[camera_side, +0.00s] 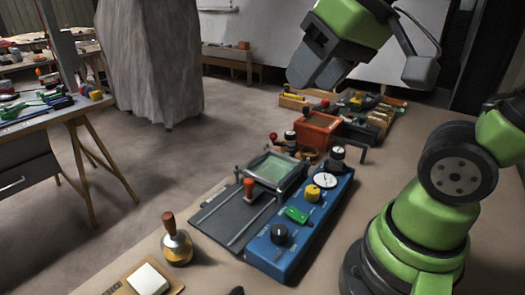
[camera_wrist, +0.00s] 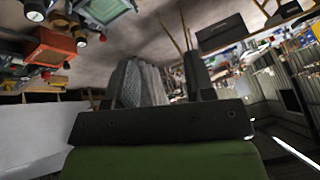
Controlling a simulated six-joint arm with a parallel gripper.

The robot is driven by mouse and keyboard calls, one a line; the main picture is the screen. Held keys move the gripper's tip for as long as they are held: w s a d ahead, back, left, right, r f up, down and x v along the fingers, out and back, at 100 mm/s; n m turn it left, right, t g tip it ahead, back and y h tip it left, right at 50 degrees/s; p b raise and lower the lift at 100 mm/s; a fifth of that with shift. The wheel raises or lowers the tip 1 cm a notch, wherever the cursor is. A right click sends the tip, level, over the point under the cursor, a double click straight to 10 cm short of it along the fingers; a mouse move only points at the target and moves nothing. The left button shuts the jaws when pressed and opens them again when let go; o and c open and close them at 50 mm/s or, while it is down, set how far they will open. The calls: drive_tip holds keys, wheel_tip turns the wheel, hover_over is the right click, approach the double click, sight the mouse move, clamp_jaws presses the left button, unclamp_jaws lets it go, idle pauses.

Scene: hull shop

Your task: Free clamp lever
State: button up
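I cannot tell for certain which part is the clamp lever. A red upright handle (camera_side: 249,188) stands on a dark grey railed plate (camera_side: 222,222) on the bench. A small red knob (camera_side: 273,136) stands near the orange-red box (camera_side: 318,129). My gripper (camera_side: 312,75) is high above the far part of the bench, apart from everything on it. In the wrist view its two dark fingers (camera_wrist: 163,80) stand apart with nothing held between them. The wrist view also shows the orange-red box (camera_wrist: 45,52) at upper left.
A blue panel (camera_side: 292,240) with a dial, knobs and a green switch lies beside the plate. A green-screened frame (camera_side: 274,168) is behind it. A wooden-handled brass tool (camera_side: 174,240) and white block (camera_side: 148,279) stand in front. Several small parts (camera_side: 360,103) crowd the far end.

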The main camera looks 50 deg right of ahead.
drive_tip(key=w+d+n+g+h, duration=0.1)
drive_tip(key=w+d+g, duration=0.15)
drive_tip(key=w, duration=0.35)
drive_tip(key=n+g+h, duration=0.3)
drive_tip(key=n+h, duration=0.1)
approach(273, 134)
drive_tip(key=shift+g, duration=0.25)
drive_tip(key=x, duration=0.9)
drive_tip(key=shift+w+d+f, duration=0.15)
drive_tip(key=shift+w+f, duration=0.05)
drive_tip(key=shift+w, duration=0.1)
drive_tip(key=c, duration=0.9)
drive_tip(key=shift+w+d+m+g, duration=0.15)
drive_tip(key=shift+d+m+g, duration=0.15)
drive_tip(key=shift+m, duration=0.65)
drive_tip(key=shift+w+d+m+g, duration=0.2)
drive_tip(key=shift+d+m, duration=0.2)
drive_tip(key=shift+m, duration=0.55)
drive_tip(key=o, duration=0.9)
